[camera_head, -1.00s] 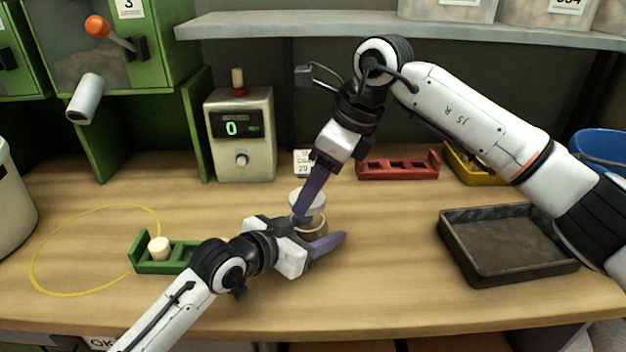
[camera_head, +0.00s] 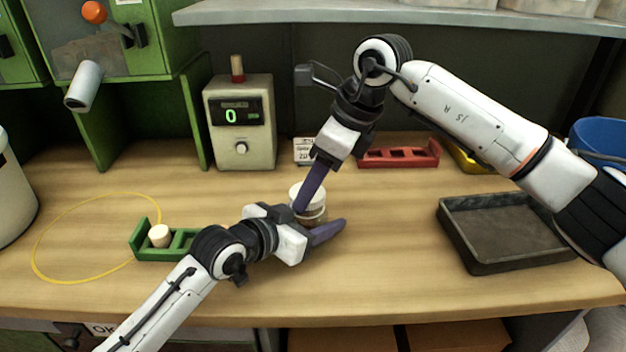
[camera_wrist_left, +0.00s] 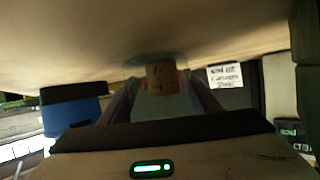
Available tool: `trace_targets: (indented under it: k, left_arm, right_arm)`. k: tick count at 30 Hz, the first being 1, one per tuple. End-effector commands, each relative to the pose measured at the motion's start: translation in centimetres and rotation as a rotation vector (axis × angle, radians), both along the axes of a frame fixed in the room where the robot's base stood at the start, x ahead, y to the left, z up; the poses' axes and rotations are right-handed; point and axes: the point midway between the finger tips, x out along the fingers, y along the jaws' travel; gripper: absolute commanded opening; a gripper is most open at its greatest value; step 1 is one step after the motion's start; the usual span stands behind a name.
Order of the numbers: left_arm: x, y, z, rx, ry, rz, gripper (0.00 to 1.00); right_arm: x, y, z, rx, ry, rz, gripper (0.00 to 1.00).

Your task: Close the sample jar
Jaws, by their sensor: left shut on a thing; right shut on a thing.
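The sample jar (camera_head: 319,220) stands on the bench, mostly hidden behind my grippers. My left gripper (camera_head: 318,226) is shut on the jar body from the left. In the left wrist view the jar (camera_wrist_left: 162,80) shows a tan label between the two fingers. A white round lid (camera_head: 297,190) is at the jar's mouth. My right gripper (camera_head: 304,204), reaching down from above, is shut on the lid. The lid looks level and very close to the jar's top; I cannot tell whether it is fully seated.
A green rack (camera_head: 150,251) holding a pale stopper (camera_head: 160,236) is at left, by a yellow loop (camera_head: 45,223). A meter reading 0 (camera_head: 240,122) and a small sign stand behind. A red rack (camera_head: 399,157) is at the back, a dark tray (camera_head: 505,262) at right.

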Motion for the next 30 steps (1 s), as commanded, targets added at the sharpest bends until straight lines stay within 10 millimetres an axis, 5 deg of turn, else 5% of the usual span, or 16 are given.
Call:
trace_targets:
  k: [26, 27, 30]
  left_arm:
    - [0.0, 0.0, 0.0, 0.001, -0.001, 0.001, 0.17]
    - [0.0, 0.0, 0.0, 0.001, -0.001, 0.001, 0.00]
    - [0.0, 0.0, 0.0, 0.001, -0.001, 0.001, 0.00]
  right_arm:
    - [0.0, 0.0, -1.2, 0.000, 0.000, 0.000, 0.28]
    - [0.0, 0.0, -1.1, 0.000, 0.000, -0.001, 0.28]
    - [-0.1, 0.0, -1.1, -0.004, -0.001, -0.039, 0.28]
